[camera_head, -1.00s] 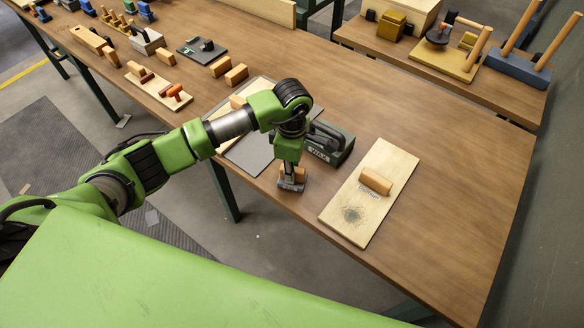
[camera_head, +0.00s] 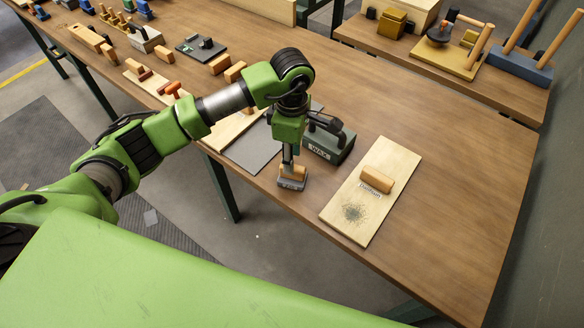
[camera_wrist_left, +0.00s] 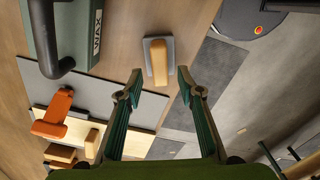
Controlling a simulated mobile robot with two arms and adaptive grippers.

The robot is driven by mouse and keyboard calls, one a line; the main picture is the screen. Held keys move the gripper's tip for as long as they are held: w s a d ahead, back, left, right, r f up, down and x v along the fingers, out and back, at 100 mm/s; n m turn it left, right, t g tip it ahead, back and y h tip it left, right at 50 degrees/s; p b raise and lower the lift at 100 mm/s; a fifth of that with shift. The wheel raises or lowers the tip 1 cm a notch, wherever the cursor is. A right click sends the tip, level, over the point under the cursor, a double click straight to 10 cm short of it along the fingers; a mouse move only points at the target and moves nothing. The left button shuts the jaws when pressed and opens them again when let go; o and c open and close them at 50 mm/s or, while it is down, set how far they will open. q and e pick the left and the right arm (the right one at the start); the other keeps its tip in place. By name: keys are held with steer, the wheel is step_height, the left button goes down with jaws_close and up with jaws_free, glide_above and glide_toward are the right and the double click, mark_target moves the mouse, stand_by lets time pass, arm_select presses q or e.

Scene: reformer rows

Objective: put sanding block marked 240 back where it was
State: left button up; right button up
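A sanding block (camera_head: 292,178) with a wooden grip on a grey base stands on the table near its front edge. It also shows in the left wrist view (camera_wrist_left: 158,62), just beyond the fingertips. No number is readable on it. My left gripper (camera_head: 289,158) is above the block, pointing down. In the left wrist view its two fingers (camera_wrist_left: 160,82) are apart with nothing between them. My right gripper is out of view.
A dark green box marked WAX (camera_head: 329,145) stands close behind the block. A pale board (camera_head: 350,222) with a wooden-gripped block (camera_head: 376,180) lies to the right. A grey sheet (camera_head: 254,152) lies to the left. The table's right end is clear.

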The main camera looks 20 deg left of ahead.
arm_select(q)
step_height(320, 180, up, 7)
steer(key=b, duration=0.1)
steer(key=shift+f, duration=0.1)
stand_by(0.4)
